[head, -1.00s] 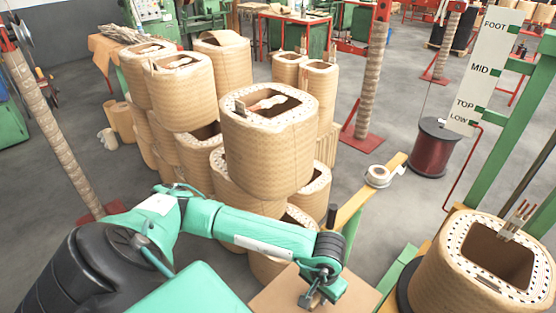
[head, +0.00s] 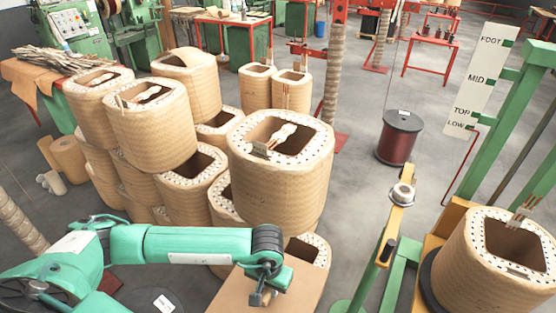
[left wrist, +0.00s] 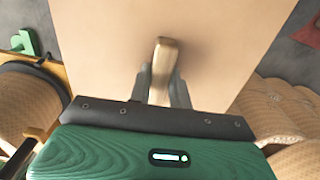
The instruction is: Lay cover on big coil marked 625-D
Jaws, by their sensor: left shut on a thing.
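The cover is a flat tan board (head: 300,288) low in the middle of the head view. It fills much of the left wrist view (left wrist: 210,45). My left gripper (head: 262,293) is shut on a small upright handle (left wrist: 162,70) on the board and holds it level in front of the coil stack. A big coil (head: 280,180) stands highest in that stack, beyond the gripper, with its top open and a pale object lying across it. Faint marks show on its side, but I cannot read 625-D on any coil. My right gripper is out of view.
Several big coils (head: 150,130) are stacked to the left, one with a tan top (head: 185,57). Another coil (head: 495,255) sits on the green and yellow stand at right. A dark red spool (head: 398,140) stands on open floor behind.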

